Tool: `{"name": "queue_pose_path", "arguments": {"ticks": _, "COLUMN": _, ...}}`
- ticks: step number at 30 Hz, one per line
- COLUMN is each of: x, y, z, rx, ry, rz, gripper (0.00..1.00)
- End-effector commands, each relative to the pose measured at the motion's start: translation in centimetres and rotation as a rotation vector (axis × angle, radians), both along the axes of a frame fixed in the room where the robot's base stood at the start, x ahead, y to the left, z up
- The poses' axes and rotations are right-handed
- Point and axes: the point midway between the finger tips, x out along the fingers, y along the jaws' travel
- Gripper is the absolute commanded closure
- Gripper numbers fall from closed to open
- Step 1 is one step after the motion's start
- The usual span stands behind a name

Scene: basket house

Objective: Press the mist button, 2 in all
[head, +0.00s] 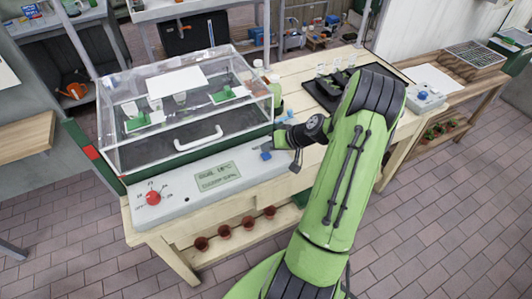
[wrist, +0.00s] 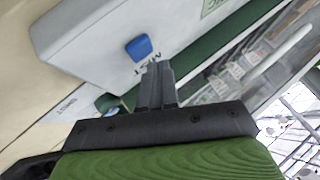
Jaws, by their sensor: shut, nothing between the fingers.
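The blue mist button (head: 266,155) sits at the right end of the grey control panel (head: 172,208) on the front of the clear-lidded propagator. In the wrist view the same blue button (wrist: 139,47) shows close ahead, with dark "MIST" lettering beside it. My gripper (head: 296,166) is just right of the button in the head view. In the wrist view its two fingers (wrist: 158,68) are together and empty, with their tips below and right of the button. A gap shows between tips and button in the picture; I cannot tell the exact depth.
A red dial (head: 153,198) and a small display (head: 217,176) are on the same panel. The clear lid (head: 130,148) with a white handle (head: 185,140) stands behind it. A black tray (head: 325,95) and a grey box with a blue knob (head: 425,97) are on the bench to the right.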

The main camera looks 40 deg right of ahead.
Motion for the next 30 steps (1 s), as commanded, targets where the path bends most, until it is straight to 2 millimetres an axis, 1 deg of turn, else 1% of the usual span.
{"name": "queue_pose_path", "arguments": {"ticks": 8, "x": 0.0, "y": 0.0, "z": 0.1, "rx": 0.001, "ry": -0.001, "rz": 0.001, "gripper": 1.00}}
{"name": "queue_pose_path", "arguments": {"ticks": 11, "x": 0.0, "y": 0.0, "z": 0.8, "rx": 0.000, "ry": 0.000, "rz": 0.000, "gripper": 1.00}}
{"name": "queue_pose_path", "arguments": {"ticks": 21, "x": 0.0, "y": 0.0, "z": 4.4, "rx": -0.001, "ry": -0.001, "rz": 0.002, "gripper": 1.00}}
{"name": "queue_pose_path", "arguments": {"ticks": 24, "x": 0.0, "y": 0.0, "z": 5.1, "rx": 0.001, "ry": -0.001, "rz": 0.001, "gripper": 1.00}}
{"name": "queue_pose_path", "arguments": {"ticks": 30, "x": 0.0, "y": 0.0, "z": 5.0, "rx": 0.001, "ry": 0.000, "rz": 0.000, "gripper": 1.00}}
